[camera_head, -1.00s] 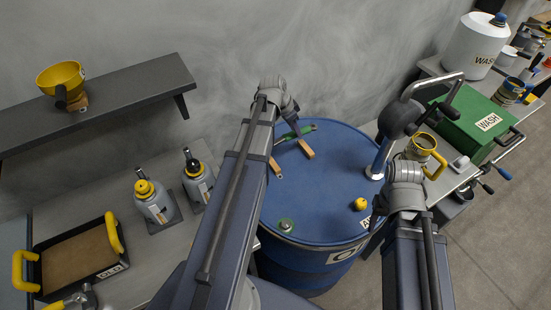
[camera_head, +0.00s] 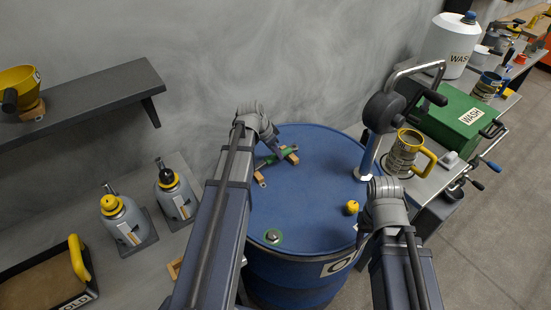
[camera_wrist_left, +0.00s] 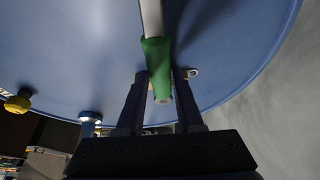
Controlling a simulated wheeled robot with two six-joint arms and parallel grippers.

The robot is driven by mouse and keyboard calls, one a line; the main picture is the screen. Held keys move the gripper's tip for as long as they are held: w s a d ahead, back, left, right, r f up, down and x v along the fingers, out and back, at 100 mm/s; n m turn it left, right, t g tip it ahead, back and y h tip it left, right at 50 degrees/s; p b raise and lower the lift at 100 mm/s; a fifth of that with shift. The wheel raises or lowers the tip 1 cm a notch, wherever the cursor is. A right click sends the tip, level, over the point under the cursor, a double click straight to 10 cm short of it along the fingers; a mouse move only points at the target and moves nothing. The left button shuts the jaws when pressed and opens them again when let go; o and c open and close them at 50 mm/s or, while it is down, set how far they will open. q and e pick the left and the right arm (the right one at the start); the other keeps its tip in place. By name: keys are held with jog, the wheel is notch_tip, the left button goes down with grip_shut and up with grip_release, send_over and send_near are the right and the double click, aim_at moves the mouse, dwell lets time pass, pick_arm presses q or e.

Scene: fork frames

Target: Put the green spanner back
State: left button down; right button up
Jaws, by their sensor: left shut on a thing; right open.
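The green spanner (camera_head: 266,162) is over the far part of the blue barrel's top (camera_head: 315,185) in the head view. My left gripper (camera_head: 275,154) is shut on it. In the left wrist view the green spanner (camera_wrist_left: 157,62) runs between the fingers of my left gripper (camera_wrist_left: 160,88), with a pale shaft beyond the green part. A wooden block (camera_head: 291,155) and a second small wooden piece (camera_head: 260,179) lie close to it; I cannot tell whether the spanner touches them. My right gripper (camera_head: 362,232) is open at the barrel's right edge, its fingers partly hidden.
A mug (camera_head: 404,153) and green box (camera_head: 459,116) stand further right. Bottle jacks (camera_head: 122,222) stand left.

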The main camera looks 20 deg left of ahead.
aim_at(267, 158)
pick_arm(q)
jog(key=shift+s+f, duration=0.15)
jog(key=shift+f, duration=0.05)
pick_arm(e)
jog(key=shift+s+f, duration=0.1)
jog(key=shift+f, duration=0.1)
pick_arm(q)
jog(key=c, duration=0.7)
grip_release()
jog(key=shift+f, duration=0.1)
jog(key=shift+c, duration=0.2)
jog(key=shift+o, duration=1.1)
pick_arm(e)
jog(key=shift+f, duration=0.1)
pick_arm(q)
jog(key=shift+f, duration=0.15)
jog(key=shift+a+r+p, duration=0.1)
jog(key=shift+r+p, duration=0.5)
jog(key=shift+r, duration=0.05)
jog(key=p+v, duration=0.3)
jog(key=v, duration=0.1)
jog(key=p+v, duration=0.2)
jog(key=shift+s+a+r+p, duration=0.15)
jog(key=shift+s+a+p, duration=0.2)
pick_arm(e)
notch_tip(267, 158, up, 7)
